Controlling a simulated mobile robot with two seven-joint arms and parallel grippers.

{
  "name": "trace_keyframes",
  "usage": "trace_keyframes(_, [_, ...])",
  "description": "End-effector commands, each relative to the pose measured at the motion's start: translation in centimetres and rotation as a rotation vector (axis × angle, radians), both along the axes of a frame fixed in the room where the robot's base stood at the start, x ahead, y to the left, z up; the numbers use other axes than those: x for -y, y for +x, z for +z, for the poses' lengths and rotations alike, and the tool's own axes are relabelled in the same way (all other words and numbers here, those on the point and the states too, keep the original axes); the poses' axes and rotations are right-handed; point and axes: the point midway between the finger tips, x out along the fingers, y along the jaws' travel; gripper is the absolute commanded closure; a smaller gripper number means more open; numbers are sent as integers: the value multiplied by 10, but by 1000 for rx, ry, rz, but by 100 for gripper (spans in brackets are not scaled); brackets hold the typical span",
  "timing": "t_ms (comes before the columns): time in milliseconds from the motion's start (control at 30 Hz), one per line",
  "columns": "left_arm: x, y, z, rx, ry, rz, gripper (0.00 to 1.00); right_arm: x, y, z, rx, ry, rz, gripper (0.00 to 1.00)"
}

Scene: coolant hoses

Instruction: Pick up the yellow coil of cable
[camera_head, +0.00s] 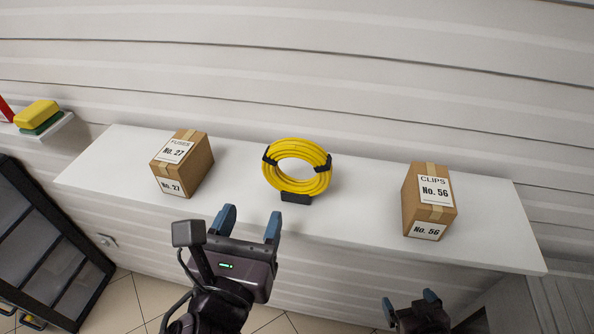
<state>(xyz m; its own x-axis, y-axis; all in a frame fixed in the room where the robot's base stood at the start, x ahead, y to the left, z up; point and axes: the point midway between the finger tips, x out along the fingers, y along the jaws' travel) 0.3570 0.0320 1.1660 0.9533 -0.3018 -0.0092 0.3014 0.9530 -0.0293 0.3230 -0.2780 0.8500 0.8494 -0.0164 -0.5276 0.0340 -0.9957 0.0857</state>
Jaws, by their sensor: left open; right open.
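The yellow coil of cable (297,184) stands on the white shelf, near its middle, with black straps at its sides and a small black block (296,198) at its lower front. My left gripper (248,219) is open and empty, in front of and a little left of the coil, apart from it. My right gripper (410,299) is open, low in the picture in front of the shelf, to the right and well away from the coil.
The white shelf (362,208) holds a FUSES box (194,169) left of the coil and a CLIPS box (414,197) to the right. Bare shelf lies on both sides of the coil. A ribbed wall rises behind. A dark cabinet (40,250) stands at the lower left.

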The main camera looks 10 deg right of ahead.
Motion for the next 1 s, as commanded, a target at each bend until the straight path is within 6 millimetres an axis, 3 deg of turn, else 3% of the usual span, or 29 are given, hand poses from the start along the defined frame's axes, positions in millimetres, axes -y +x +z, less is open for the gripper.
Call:
trace_keyframes(133, [6,8,3,23,30,-9,41,0,0,1,0,0,0,7])
trace_keyframes(400, [16,43,2,22,28,-8,41,0,0,4,-1,0,0,7])
trace_keyframes(667, [20,59,2,19,25,-7,41,0,-1,4,-3,0,0,7])
trace_keyframes(1000, [31,99,3,18,25,-8,41,1,-4,6,-11,0,-2,7])
